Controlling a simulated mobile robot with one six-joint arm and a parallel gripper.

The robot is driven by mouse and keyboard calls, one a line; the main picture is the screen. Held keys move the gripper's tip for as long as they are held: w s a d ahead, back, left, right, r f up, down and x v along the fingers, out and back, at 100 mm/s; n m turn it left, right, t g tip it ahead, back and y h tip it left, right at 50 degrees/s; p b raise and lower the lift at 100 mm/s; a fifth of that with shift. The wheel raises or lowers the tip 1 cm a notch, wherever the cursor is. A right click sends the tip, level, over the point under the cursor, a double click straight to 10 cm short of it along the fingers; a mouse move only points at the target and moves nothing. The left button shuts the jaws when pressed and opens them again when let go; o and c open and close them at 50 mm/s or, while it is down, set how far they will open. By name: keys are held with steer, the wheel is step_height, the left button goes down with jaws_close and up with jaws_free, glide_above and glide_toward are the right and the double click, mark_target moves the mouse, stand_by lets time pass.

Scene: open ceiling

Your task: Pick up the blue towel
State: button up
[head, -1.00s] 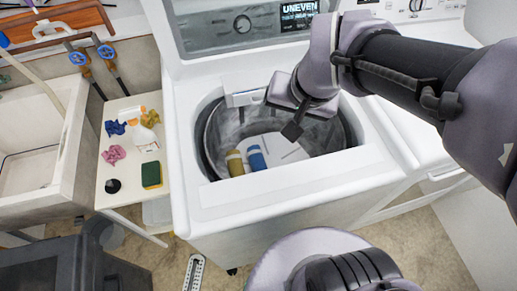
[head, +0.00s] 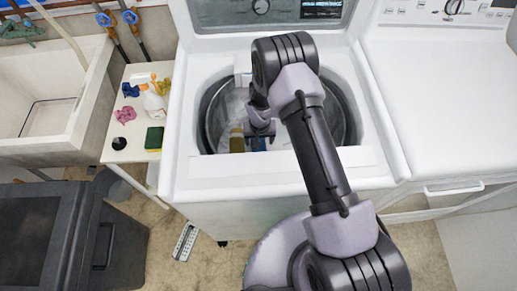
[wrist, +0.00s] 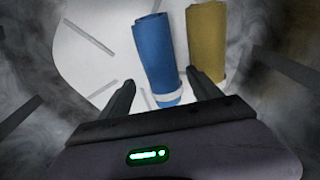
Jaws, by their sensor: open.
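The blue towel (wrist: 152,52) is a roll lying on the white inner part of the washer drum, with a pale band at its near end. In the head view only a small bit of the blue towel (head: 259,145) shows beneath my gripper (head: 262,134). In the wrist view my gripper (wrist: 161,88) is open and empty. Its fingers lie to either side of the towel's near end; I cannot tell whether they touch it.
A yellow towel (wrist: 207,42) lies just right of the blue one in the wrist view, close to the right finger. The washer's rim (head: 190,165) surrounds the arm. A small table (head: 125,152) with a spray bottle (head: 153,101) and cloths stands to the left.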

steer(key=f+b, duration=0.1)
steer(key=f, duration=0.4)
steer(key=f+b, duration=0.1)
steer(key=f, duration=0.1)
steer(key=shift+w+a+f+b, duration=0.15)
steer(key=shift+w+f+b, duration=0.15)
steer(key=shift+w+f, duration=0.1)
steer(key=shift+r, duration=0.2)
